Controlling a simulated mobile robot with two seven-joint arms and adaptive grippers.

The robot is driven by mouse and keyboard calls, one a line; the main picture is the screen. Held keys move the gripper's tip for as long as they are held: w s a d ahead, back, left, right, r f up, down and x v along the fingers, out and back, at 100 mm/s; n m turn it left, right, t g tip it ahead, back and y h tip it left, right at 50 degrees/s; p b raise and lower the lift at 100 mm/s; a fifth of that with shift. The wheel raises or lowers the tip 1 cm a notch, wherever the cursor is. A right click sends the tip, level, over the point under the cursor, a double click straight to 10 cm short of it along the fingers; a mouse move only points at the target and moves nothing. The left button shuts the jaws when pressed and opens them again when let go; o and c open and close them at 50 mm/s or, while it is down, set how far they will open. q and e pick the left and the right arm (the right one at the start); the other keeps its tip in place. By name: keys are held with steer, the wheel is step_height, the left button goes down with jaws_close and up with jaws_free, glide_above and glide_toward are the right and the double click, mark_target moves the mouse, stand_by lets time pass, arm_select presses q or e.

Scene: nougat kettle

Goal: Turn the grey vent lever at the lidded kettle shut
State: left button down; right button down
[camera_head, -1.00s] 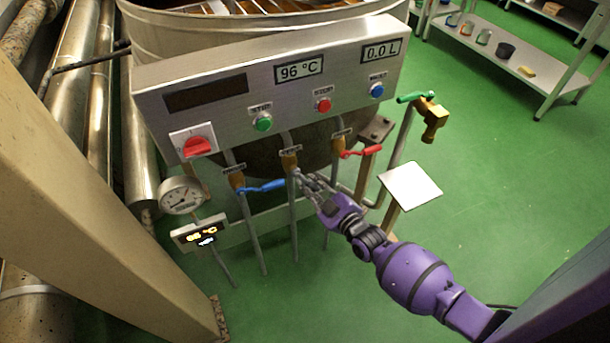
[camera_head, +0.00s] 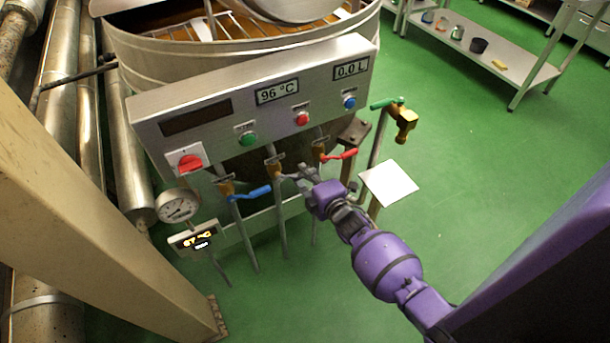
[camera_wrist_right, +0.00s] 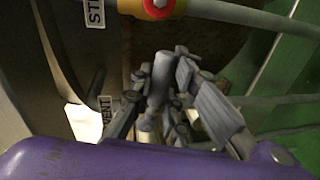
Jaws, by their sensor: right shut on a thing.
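The grey vent lever (camera_head: 287,177) is on the middle brass valve (camera_head: 272,167) below the kettle's panel. It points right, roughly level, toward my right gripper (camera_head: 308,177). In the right wrist view the grey lever (camera_wrist_right: 160,82) stands between the fingers of my right gripper (camera_wrist_right: 168,95), which is shut on it. A "VENT" label (camera_wrist_right: 106,112) shows beside it. The large steel kettle (camera_head: 125,48) stands behind the panel, with brown contents visible at its top. My left gripper is not in view.
A blue lever (camera_head: 250,193) is left of the vent lever and a red lever (camera_head: 340,155) is right of it, close to my gripper.

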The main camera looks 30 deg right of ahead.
steer(key=shift+r+n, duration=0.4)
steer(key=shift+n, duration=0.1)
steer(key=c, duration=1.7)
jaws_free()
steer(key=shift+o, duration=0.2)
steer(key=s+r, duration=0.2)
steer(key=s, duration=0.9)
steer(key=shift+s+d+r, duration=0.2)
steer(key=shift+s+r, duration=0.05)
steer(key=shift+s, duration=0.15)
